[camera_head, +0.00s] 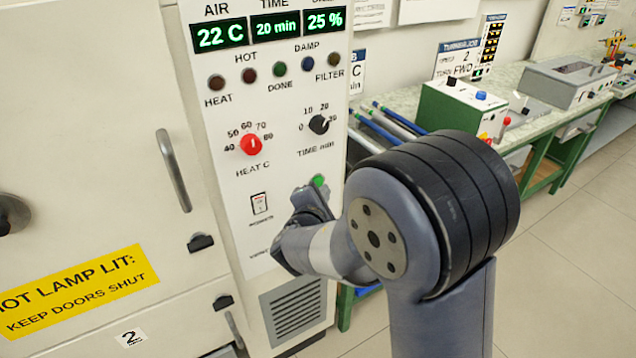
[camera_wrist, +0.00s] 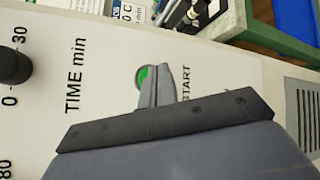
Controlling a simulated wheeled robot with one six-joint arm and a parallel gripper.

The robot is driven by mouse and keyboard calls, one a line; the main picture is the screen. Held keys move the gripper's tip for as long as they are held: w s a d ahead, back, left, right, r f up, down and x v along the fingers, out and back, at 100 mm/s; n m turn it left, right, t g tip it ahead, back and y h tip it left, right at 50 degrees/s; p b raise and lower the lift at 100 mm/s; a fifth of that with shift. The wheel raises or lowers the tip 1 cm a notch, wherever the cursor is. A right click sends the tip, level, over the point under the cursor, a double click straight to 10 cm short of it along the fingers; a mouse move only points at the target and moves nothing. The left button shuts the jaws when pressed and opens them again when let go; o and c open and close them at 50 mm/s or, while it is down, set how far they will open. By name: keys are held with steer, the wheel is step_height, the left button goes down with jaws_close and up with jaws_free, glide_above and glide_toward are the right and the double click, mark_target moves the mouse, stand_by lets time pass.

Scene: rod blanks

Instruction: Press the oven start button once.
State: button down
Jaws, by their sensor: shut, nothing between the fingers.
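The green start button (camera_head: 318,181) is on the oven's white control panel (camera_head: 268,200), below the time knob. In the wrist view the green button (camera_wrist: 143,75) shows partly behind my gripper (camera_wrist: 157,72), beside the printed word START. My gripper's fingers are shut together and empty. Their tips overlap the button in the wrist view; I cannot tell whether they touch it. In the head view my gripper (camera_head: 312,192) is just below the button, with my arm across the panel's lower right. The display (camera_head: 277,27) reads 22 C, 20 min and 25 %.
The red heat knob (camera_head: 251,144) and black time knob (camera_head: 319,124) sit above the button, and a small switch (camera_head: 260,203) to its left. The indicator lamps look dark. Oven doors with a handle (camera_head: 173,170) are at left. A green bench (camera_head: 540,140) stands at right.

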steer(key=shift+w, duration=0.1)
steer(key=shift+w+a+b, duration=0.2)
steer(key=shift+w+b, duration=0.05)
steer(key=shift+b, duration=0.05)
steer(key=shift+w+a, duration=0.2)
steer(key=shift+w, duration=0.1)
stand_by(0.6)
steer(key=shift+b, duration=0.3)
steer(key=shift+s+d+b, duration=0.4)
steer(key=shift+s+b, duration=0.1)
steer(key=shift+s, duration=0.15)
steer(key=shift+s+d, duration=0.1)
steer(key=s+d, duration=0.1)
steer(key=s+b, duration=0.1)
steer(key=s+d+b, duration=0.1)
steer(key=s, duration=0.1)
steer(key=shift+d, duration=0.3)
